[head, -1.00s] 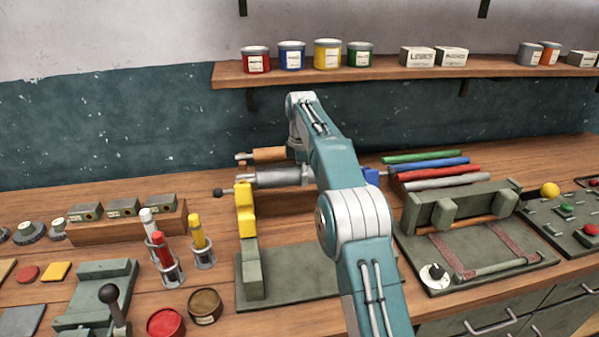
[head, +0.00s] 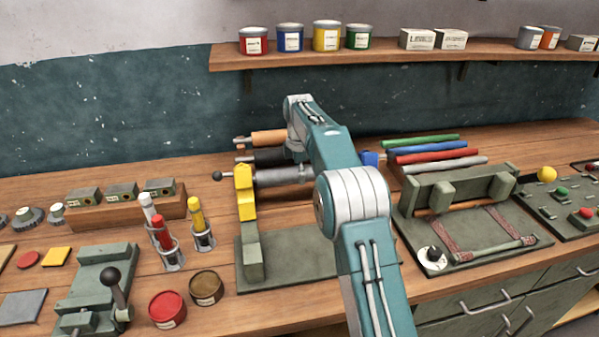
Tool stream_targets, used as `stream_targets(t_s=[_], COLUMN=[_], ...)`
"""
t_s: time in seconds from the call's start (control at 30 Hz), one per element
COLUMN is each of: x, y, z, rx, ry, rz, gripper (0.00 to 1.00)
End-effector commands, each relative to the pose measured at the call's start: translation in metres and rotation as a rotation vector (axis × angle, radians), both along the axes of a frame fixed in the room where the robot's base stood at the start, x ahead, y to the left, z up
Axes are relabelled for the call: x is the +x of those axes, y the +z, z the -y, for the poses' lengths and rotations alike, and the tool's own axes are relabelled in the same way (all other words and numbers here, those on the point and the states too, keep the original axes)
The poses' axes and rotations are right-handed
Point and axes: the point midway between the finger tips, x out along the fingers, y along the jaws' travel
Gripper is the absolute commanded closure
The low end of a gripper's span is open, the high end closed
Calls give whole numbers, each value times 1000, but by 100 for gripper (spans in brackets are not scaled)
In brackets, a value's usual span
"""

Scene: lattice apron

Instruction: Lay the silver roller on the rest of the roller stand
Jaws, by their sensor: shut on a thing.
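The silver roller (head: 280,177) is a grey cylinder lying level across the picture, close to the roller stand's yellow post (head: 245,190). The stand has a green base (head: 290,270), a black-knobbed crank at the left, and a blue post (head: 369,160) partly behind my arm. My gripper (head: 296,153) is shut on the silver roller from above. Its fingertips and the roller's right end are mostly hidden by my arm. I cannot tell whether the roller touches the rest.
A copper roller (head: 268,137) and a black roller (head: 268,157) lie behind. Coloured tubes (head: 430,150) and a green frame (head: 460,190) stand at right. Marker holders (head: 203,238), tins (head: 207,288) and a lever vise (head: 100,285) are at left.

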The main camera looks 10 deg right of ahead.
Motion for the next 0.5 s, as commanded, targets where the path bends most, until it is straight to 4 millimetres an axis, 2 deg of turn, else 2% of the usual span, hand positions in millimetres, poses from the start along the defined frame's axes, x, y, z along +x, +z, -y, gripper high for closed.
stream_targets(t_s=[0.07, 0.1, 0.17, 0.5], x=[0, 0, 0, 1], y=[2, 2, 2, 0], z=[1, 1, 1, 0], rx=[0, 0, 0, 0], ry=[-1, -1, -1, -1], rz=[4, 4, 4, 1], gripper=[91, 26, 0, 0])
